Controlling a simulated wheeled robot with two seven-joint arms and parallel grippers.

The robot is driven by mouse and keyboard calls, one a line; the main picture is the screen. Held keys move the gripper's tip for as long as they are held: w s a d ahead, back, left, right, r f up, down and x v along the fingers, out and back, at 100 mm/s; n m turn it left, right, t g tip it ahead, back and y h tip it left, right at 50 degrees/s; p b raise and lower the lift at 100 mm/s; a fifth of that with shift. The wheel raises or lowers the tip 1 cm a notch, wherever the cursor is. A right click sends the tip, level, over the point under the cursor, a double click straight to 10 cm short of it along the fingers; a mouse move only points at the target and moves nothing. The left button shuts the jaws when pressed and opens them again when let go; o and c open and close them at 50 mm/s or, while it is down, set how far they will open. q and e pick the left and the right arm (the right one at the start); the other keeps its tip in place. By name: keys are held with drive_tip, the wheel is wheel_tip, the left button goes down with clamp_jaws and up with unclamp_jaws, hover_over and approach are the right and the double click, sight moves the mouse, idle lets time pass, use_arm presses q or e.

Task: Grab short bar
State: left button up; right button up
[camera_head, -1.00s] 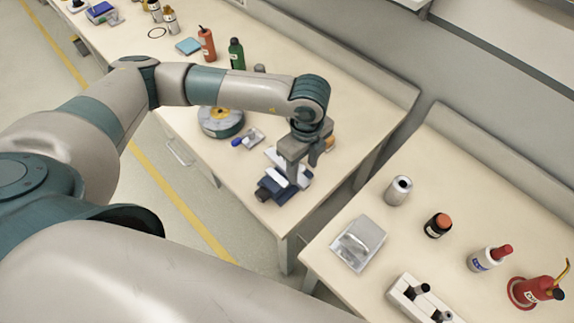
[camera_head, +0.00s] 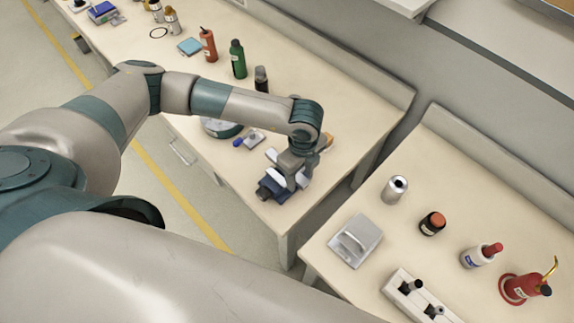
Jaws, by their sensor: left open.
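My left gripper (camera_head: 287,180) points down over the front right corner of the left workbench, close above a dark blue vise-like block (camera_head: 270,189). It is open. Pale pieces show around the fingers, and I cannot tell which belong to the gripper and which to things on the bench. I cannot make out the short bar for sure; the wrist and gripper cover much of this spot. My right gripper is not in view.
A round teal-rimmed tin (camera_head: 222,130), partly behind my arm, and a small blue-handled item (camera_head: 246,140) lie left of the gripper. Bottles, including a green one (camera_head: 237,60), stand farther back. Across a gap, the right workbench (camera_head: 375,280) holds a grey box (camera_head: 355,241) and several containers.

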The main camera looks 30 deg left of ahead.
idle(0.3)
use_arm(q)
clamp_jaws()
drive_tip(key=shift+r, duration=0.1)
drive_tip(key=shift+r+b, duration=0.55)
drive_tip(key=shift+b, duration=0.05)
wheel_tip(320, 180, up, 2)
drive_tip(key=shift+r+b, duration=0.2)
drive_tip(key=shift+b, duration=0.6)
drive_tip(key=s+d+r+b, duration=0.3)
drive_tip(key=d+r, duration=0.4)
drive_tip(key=d, duration=0.4)
drive_tip(key=shift+s+r+b, duration=0.15)
drive_tip(key=shift+s+b, duration=0.05)
drive_tip(key=shift+b, duration=0.5)
